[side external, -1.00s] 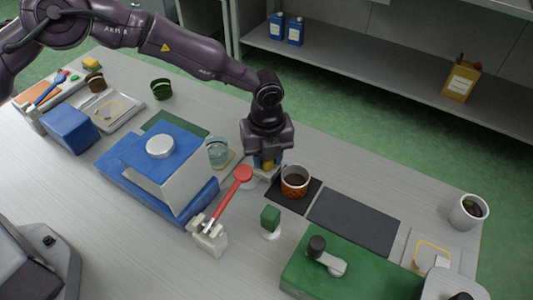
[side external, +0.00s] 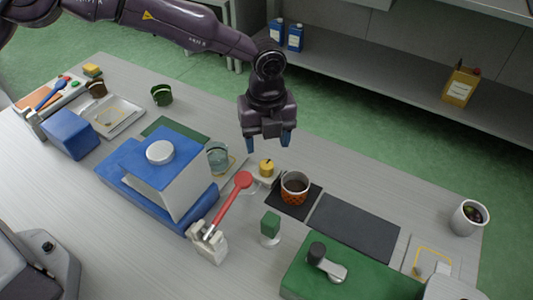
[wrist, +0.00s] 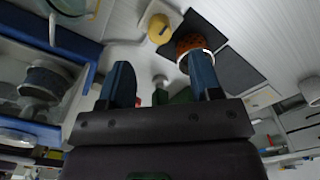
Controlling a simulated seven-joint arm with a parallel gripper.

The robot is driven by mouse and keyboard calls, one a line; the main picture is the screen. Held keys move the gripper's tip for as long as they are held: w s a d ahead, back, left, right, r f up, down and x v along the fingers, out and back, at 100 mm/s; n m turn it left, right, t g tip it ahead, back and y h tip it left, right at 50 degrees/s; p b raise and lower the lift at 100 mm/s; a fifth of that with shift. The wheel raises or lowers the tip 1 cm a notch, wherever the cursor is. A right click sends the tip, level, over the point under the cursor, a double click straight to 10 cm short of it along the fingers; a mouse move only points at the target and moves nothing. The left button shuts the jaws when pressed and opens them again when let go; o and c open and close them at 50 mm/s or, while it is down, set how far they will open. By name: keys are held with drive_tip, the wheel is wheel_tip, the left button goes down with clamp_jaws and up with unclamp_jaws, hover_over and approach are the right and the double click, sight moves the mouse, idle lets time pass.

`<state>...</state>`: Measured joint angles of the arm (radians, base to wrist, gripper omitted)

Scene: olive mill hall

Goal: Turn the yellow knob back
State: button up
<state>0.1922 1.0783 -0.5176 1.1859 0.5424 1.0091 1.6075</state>
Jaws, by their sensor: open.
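The yellow knob (side external: 266,167) sits on a small pale base on the table, between the red-handled lever and the orange patterned cup. A dark mark shows on its top. It also shows in the wrist view (wrist: 160,29), near the top centre. My gripper (side external: 268,146) is open and empty, with its blue fingers apart, raised above and behind the knob in the side view and not touching it. In the wrist view the two blue fingers (wrist: 160,85) are spread wide with nothing between them.
The orange patterned cup (side external: 295,188) with dark contents stands close right of the knob on a dark mat. The red lever (side external: 231,200) is close to its left. A blue machine (side external: 155,175), a green knob (side external: 270,225) and a green box (side external: 340,270) stand nearby.

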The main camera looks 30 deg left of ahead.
sight(267, 164)
wheel_tip(267, 164, up, 6)
idle(0.7)
